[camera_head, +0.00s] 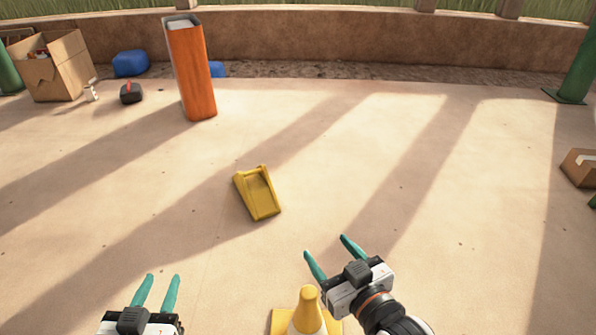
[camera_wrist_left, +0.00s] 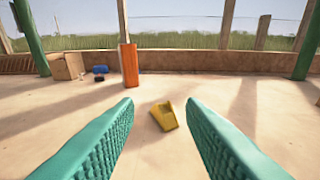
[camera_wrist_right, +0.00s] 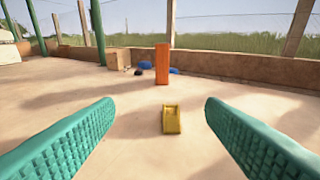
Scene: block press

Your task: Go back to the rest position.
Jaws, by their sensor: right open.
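My left gripper (camera_head: 159,291) is at the bottom left of the head view, its two teal fingers apart and nothing between them. Its fingers also stand wide apart in the left wrist view (camera_wrist_left: 158,125). My right gripper (camera_head: 329,259) is at the lower middle of the head view, fingers apart and empty. A yellow block-like object (camera_head: 257,193) lies on the floor ahead of both grippers, touched by neither.
A yellow and white cone (camera_head: 308,308) stands right beside my right gripper. A tall orange post (camera_head: 191,70) stands farther back. A cardboard box (camera_head: 56,66), blue bundle (camera_head: 130,63) and dark item (camera_head: 131,92) lie back left. Another box (camera_head: 579,167) is at right.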

